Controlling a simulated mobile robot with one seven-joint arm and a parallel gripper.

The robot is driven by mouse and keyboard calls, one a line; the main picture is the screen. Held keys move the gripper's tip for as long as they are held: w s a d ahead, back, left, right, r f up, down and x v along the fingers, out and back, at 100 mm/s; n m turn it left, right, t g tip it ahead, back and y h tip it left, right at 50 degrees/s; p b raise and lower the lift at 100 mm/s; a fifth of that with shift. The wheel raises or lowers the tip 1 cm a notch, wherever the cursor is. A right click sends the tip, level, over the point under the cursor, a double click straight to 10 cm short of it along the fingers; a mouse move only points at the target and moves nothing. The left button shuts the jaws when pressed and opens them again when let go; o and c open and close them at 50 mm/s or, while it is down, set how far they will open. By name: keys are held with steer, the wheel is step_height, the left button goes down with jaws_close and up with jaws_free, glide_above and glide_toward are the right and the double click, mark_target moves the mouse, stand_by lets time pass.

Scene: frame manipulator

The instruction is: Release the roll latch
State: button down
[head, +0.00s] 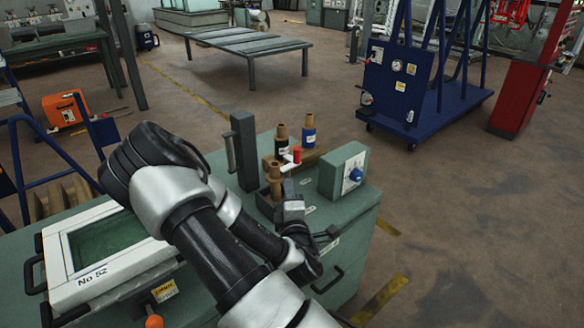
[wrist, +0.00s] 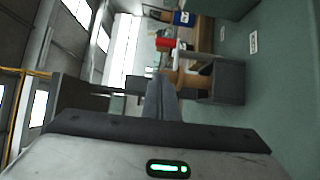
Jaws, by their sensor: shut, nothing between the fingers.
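A small red-tipped part with a white arm (head: 293,156), which looks like the roll latch, stands among the spools on the green cabinet. Its red end (wrist: 166,44) and white arm show in the wrist view just beyond my fingertips. A brown roll (head: 274,172) stands beside it in a dark holder and also shows in the wrist view (wrist: 188,78). My gripper (head: 288,186) is shut and empty, low over the cabinet top, close in front of the roll. Its fingers (wrist: 157,82) overlap the roll's edge in the wrist view; I cannot tell whether they touch it.
A green box with a blue knob (head: 356,174) is to the right. A grey upright post (head: 245,150) with a handle is to the left. A framed glass lid (head: 110,240) lies further left.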

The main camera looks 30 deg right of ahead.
stand_by(0.3)
glide_toward(296, 162)
steer(key=w+a+r, duration=0.2)
steer(key=w+r, duration=0.1)
steer(key=w, duration=0.2)
steer(key=shift+w+d+f+b, duration=0.1)
steer(key=shift+w+d+b, duration=0.15)
steer(key=shift+d, duration=0.7)
steer(key=shift+w+d+f+b, duration=0.15)
steer(key=shift+w+d, duration=0.2)
steer(key=shift+d, duration=0.6)
steer(key=shift+s+d, duration=0.1)
steer(key=shift+d+n+y, duration=0.2)
steer(key=shift+n+y, duration=0.2)
steer(key=shift+y, duration=0.1)
